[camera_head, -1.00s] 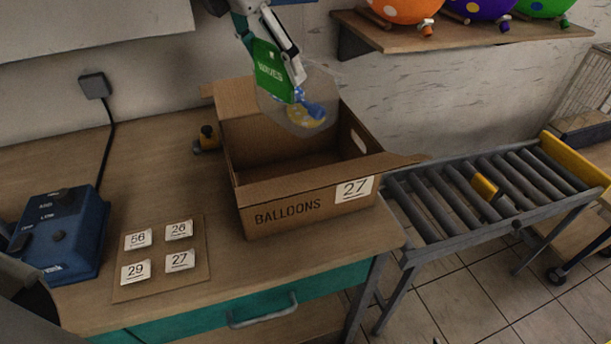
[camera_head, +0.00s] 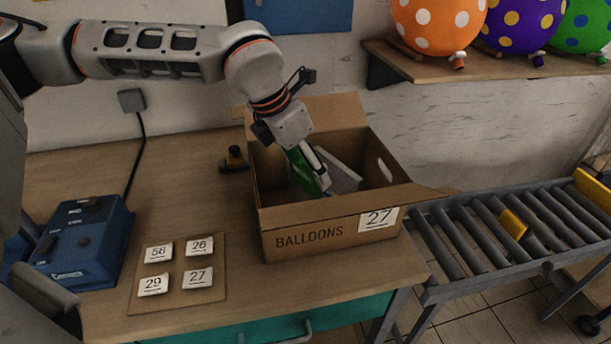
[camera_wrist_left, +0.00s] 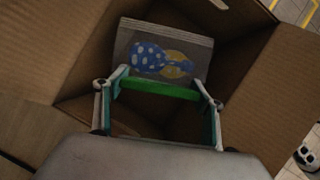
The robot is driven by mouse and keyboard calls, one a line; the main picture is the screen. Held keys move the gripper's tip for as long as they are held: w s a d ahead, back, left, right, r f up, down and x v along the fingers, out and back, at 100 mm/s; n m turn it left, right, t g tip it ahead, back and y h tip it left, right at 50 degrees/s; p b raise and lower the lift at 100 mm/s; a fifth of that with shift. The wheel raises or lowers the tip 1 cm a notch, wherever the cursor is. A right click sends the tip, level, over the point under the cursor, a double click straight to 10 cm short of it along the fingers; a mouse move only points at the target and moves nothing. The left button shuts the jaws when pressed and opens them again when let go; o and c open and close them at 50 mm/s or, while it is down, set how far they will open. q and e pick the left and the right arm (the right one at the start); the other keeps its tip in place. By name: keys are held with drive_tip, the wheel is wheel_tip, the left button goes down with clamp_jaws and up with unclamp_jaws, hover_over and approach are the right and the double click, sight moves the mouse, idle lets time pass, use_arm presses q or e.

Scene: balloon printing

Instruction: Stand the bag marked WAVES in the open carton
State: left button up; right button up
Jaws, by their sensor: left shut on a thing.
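The open carton (camera_head: 300,240), brown and marked BALLOONS with a 27 label, stands on the bench with its flaps spread. My left gripper (camera_head: 318,176) reaches down into it from above and is shut on the green header of the WAVES bag (camera_head: 303,172). In the left wrist view the gripper (camera_wrist_left: 160,96) holds the green strip across its fingers. The bag's clear pouch (camera_wrist_left: 160,50) shows a blue balloon with white dots and something yellow, inside the carton walls. The bag's lower end is hidden by the carton's front; I cannot tell whether it touches the floor. My right gripper is not in view.
A blue device (camera_head: 82,240) and a card with number labels (camera_head: 215,270) lie left of the carton. A roller conveyor (camera_head: 490,235) is at right. Balloons stand on a wall shelf (camera_head: 480,72).

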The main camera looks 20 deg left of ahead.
sight(302, 173)
use_arm(q)
drive_tip(key=shift+f, duration=1.6)
drive_tip(key=shift+f, duration=0.15)
drive_tip(key=o, duration=1)
